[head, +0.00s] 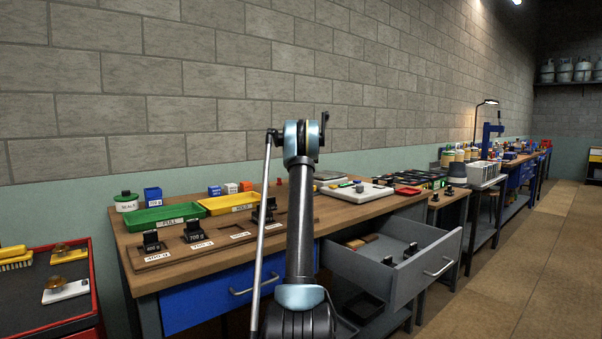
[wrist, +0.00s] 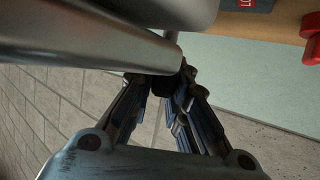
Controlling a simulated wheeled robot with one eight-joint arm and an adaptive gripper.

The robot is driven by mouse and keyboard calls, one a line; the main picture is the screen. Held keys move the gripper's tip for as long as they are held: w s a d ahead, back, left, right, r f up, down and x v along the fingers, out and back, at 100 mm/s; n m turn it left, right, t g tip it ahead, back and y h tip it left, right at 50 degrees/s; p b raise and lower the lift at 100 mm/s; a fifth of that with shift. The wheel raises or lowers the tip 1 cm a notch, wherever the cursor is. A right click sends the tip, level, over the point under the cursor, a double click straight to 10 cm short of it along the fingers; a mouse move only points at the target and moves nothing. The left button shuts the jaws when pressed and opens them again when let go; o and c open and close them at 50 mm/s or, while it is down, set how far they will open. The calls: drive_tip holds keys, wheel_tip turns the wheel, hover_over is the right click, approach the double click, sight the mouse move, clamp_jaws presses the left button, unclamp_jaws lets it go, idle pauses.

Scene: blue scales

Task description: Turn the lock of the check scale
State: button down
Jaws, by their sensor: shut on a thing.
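In the wrist view my gripper (wrist: 172,88) has its two fingers drawn together on a small dark piece (wrist: 178,98). The piece is mostly hidden between the fingertips, so I cannot tell its full shape; it may be the lock of the check scale. A smooth grey rounded body (wrist: 90,50) lies right against the fingertips. In the head view my arm hides my gripper. A white scale-like unit (head: 368,194) stands behind the arm on the bench; I cannot tell which scale is the check scale.
The wooden bench (head: 205,262) carries a green tray (head: 160,219), a yellow tray (head: 228,205) and several black weights. A grey drawer (head: 405,288) stands open at the right. A red part (wrist: 312,45) shows at the wrist view's right edge. The right floor is clear.

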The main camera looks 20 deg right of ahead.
drive_tip(key=c, duration=1.6)
unclamp_jaws()
drive_tip(key=shift+o, duration=0.2)
drive_tip(key=shift+s, duration=0.15)
drive_tip(key=v, duration=1.1)
drive_tip(key=shift+s, duration=0.25)
drive_tip(key=shift+a, duration=0.1)
